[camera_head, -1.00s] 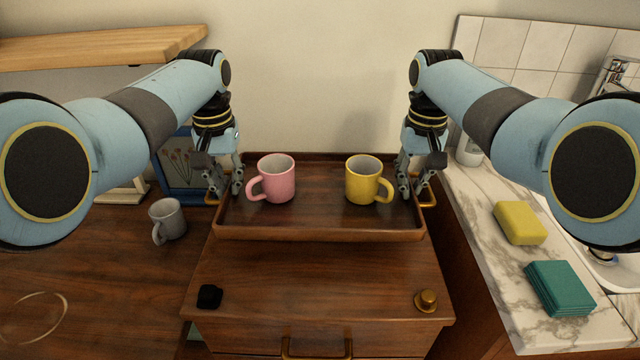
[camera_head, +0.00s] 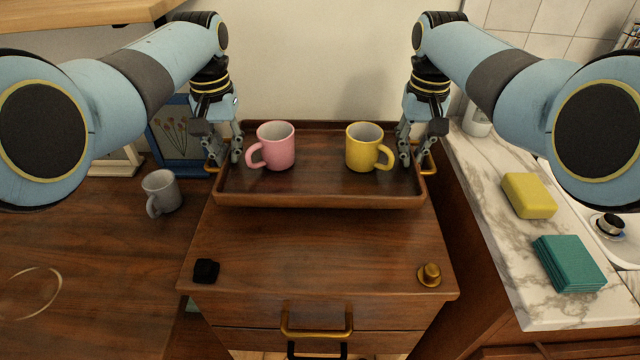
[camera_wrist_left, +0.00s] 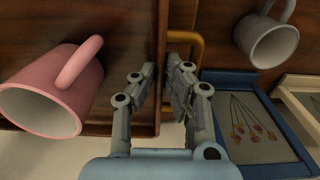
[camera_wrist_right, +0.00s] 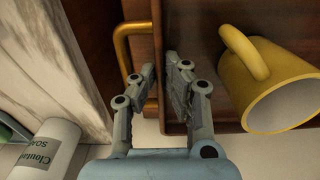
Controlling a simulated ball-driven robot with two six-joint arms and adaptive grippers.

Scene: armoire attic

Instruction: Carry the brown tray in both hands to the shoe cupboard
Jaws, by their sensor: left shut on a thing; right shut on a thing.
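The brown tray (camera_head: 320,199) is level over the top of a wooden cabinet, near its back. I cannot tell whether it touches the top. A pink mug (camera_head: 277,148) stands upright on its left half and a yellow mug (camera_head: 365,149) on its right half. My left gripper (camera_head: 228,160) is shut on the tray's left side; in the left wrist view its fingers (camera_wrist_left: 158,95) straddle the tray wall by a brass handle (camera_wrist_left: 197,45). My right gripper (camera_head: 411,161) is shut on the right side; its fingers (camera_wrist_right: 160,90) straddle the wall by the other handle (camera_wrist_right: 122,50).
The cabinet (camera_head: 320,250) has a black knob (camera_head: 205,270) and a brass knob (camera_head: 429,274) on top. A grey mug (camera_head: 161,192) and a blue-framed picture (camera_head: 178,140) stand at left. A marble counter (camera_head: 495,215) at right holds a yellow sponge (camera_head: 529,194) and teal cloths (camera_head: 569,262).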

